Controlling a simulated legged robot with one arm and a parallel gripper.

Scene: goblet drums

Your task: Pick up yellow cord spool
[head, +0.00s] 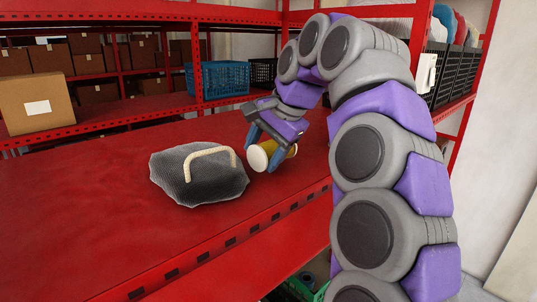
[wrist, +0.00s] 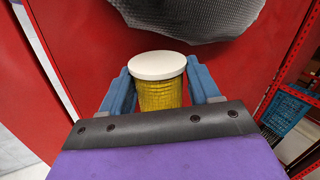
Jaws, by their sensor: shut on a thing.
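The yellow cord spool (head: 271,155) has a cream-white round end and yellow cord wound around it. My gripper (head: 268,143) is shut on it, with the spool tilted and its pale end facing left in the head view. In the wrist view the spool (wrist: 159,82) sits between the two blue fingers of my gripper (wrist: 160,92). Its lower part is hidden by the gripper body. The spool is over the red shelf (head: 90,215); I cannot tell whether it touches the surface.
A dark grey mesh bag (head: 198,184) with a cream handle lies just left of the spool. A cardboard box (head: 36,104) stands at the far left. A blue crate (head: 222,78) sits behind on the shelf. A red upright post (head: 197,60) stands behind my arm. The front left of the shelf is clear.

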